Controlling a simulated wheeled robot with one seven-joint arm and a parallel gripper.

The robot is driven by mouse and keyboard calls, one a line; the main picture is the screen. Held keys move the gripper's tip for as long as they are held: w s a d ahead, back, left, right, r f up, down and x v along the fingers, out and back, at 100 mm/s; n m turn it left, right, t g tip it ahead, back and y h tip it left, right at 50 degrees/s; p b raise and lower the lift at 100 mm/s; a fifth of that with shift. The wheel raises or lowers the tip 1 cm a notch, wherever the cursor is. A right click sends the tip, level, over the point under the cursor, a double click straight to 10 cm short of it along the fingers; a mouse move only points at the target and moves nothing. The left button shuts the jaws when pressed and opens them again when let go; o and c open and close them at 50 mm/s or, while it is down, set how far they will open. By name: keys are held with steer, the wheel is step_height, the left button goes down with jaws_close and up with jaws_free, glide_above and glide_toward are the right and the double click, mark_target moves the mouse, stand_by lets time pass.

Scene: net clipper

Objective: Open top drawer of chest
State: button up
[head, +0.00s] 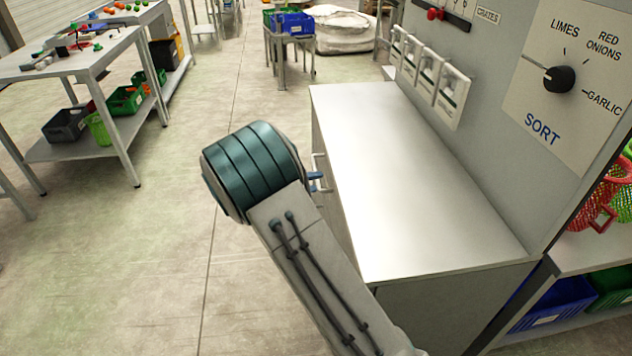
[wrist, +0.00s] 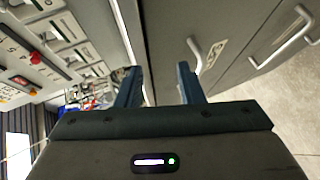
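The grey chest (head: 420,190) stands in the middle of the head view with a bare, pale top and its front facing left. In the wrist view, the top drawer front (wrist: 168,40) appears closed, with a pale bar handle (wrist: 197,55) beside a small label. My gripper (wrist: 158,80) is open, its two dark blue fingers apart at the drawer front. The handle is close to the right finger's tip; I cannot tell whether they touch. In the head view my arm hides most of the chest front, and only blue fingertips (head: 316,182) show near the handles.
A second handle (wrist: 285,38) sits on a lower drawer. A panel with a sort dial (head: 558,79) rises along the chest's right side. A table with shelves (head: 75,70) stands at left, and a small table with a blue crate (head: 294,23) at the back. The floor between is clear.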

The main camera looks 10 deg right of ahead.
steer(key=w+a+f+n+t+b, duration=0.2)
steer(key=w+a+f+t, duration=0.2)
steer(key=a+f, duration=0.25)
steer(key=shift+y, duration=0.3)
steer(key=p+x, duration=0.1)
steer(key=x, duration=1.2)
steer(key=shift+w+d, duration=0.1)
steer(key=shift+d, duration=0.2)
jaws_close()
